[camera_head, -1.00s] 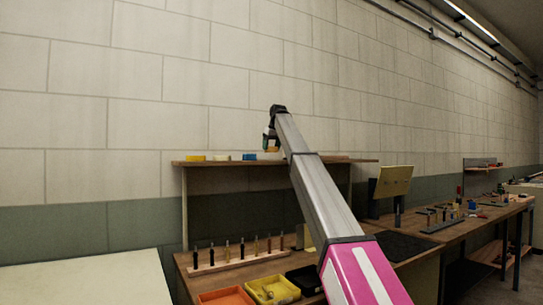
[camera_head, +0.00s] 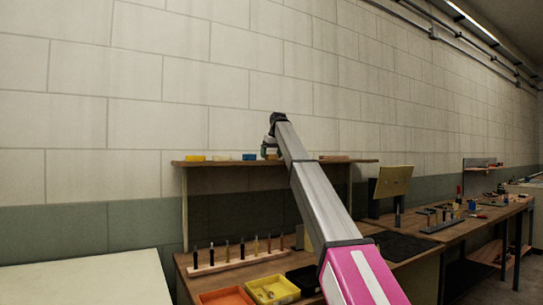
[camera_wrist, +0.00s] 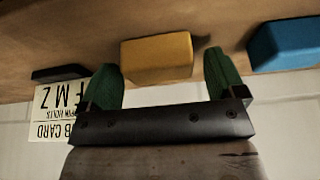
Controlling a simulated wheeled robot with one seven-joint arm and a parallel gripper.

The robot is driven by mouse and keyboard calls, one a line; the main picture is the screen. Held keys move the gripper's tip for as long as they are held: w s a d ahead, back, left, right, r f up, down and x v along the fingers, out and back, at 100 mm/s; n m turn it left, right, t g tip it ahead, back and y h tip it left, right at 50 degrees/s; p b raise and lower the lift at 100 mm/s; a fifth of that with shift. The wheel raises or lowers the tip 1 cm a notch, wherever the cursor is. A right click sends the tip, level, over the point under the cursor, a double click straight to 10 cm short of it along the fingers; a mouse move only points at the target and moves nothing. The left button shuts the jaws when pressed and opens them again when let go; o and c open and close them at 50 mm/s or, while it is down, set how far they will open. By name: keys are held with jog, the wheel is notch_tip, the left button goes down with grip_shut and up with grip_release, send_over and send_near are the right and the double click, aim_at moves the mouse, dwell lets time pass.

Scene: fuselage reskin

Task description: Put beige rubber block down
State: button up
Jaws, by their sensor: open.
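The beige rubber block (camera_wrist: 157,58) rests on the wooden shelf (camera_wrist: 215,20) in the wrist view and looks tan-yellow. My gripper (camera_wrist: 162,76) is open, with one green finger on each side of the block. A gap shows between the block and the right finger; on the left I cannot tell whether they touch. In the head view my gripper (camera_head: 268,149) is at the shelf top, and the block (camera_head: 272,157) shows small and partly hidden below it.
A blue block (camera_wrist: 285,43) lies right of the beige one in the wrist view. A printed card (camera_wrist: 58,110) is at the left. In the head view, a yellow block (camera_head: 196,158) stands farther left on the shelf. Below, a workbench holds a tool rack (camera_head: 240,260) and bins (camera_head: 272,290).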

jog(key=v, duration=1.2)
